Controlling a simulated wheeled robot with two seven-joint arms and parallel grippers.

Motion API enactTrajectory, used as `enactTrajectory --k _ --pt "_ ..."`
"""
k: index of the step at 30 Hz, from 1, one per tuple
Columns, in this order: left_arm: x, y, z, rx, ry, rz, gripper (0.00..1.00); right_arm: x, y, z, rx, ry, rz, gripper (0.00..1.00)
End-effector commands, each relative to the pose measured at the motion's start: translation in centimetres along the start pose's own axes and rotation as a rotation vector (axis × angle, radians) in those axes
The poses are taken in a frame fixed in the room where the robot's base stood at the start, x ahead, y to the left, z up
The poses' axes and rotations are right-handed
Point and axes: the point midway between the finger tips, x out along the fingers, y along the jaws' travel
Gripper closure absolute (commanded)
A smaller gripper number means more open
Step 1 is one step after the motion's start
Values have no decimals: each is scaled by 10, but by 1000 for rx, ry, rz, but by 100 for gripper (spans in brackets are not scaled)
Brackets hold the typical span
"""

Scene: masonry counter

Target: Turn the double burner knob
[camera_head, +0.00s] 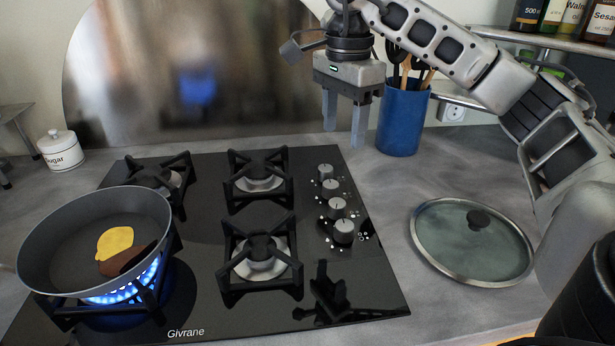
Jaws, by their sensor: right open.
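A black glass gas hob (197,238) carries a row of several grey knobs along its right side. The far knob (325,171) and the near knob (344,232) mark the row's ends. I cannot tell from their markings which one is the double burner knob. My right gripper (344,140) is open and empty, with its fingers pointing down, above and just behind the far end of the knob row. It touches no knob. My left gripper is not in view.
A pan (95,225) with food sits over a lit blue flame at the front left. A glass lid (471,241) lies right of the hob. A blue utensil holder (403,120) stands behind, near my right arm. A sugar jar (61,150) is at the far left.

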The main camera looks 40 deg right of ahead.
Motion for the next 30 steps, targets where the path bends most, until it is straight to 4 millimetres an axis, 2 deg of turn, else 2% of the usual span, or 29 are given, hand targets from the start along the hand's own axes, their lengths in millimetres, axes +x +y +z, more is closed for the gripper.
enactTrajectory --k 4,8,10,22,27,30 --pt "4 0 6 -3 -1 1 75 10 0 0 0 -1 2 46" --pt "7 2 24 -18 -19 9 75 32 0 0 -1 -1 4 46" --pt "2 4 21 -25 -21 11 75 42 1 0 2 1 5 46" --pt "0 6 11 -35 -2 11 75 126 1 0 2 0 5 46" --pt "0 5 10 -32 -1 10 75 148 1 0 2 -1 2 46" --pt "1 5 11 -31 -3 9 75 156 0 0 2 -1 1 46"
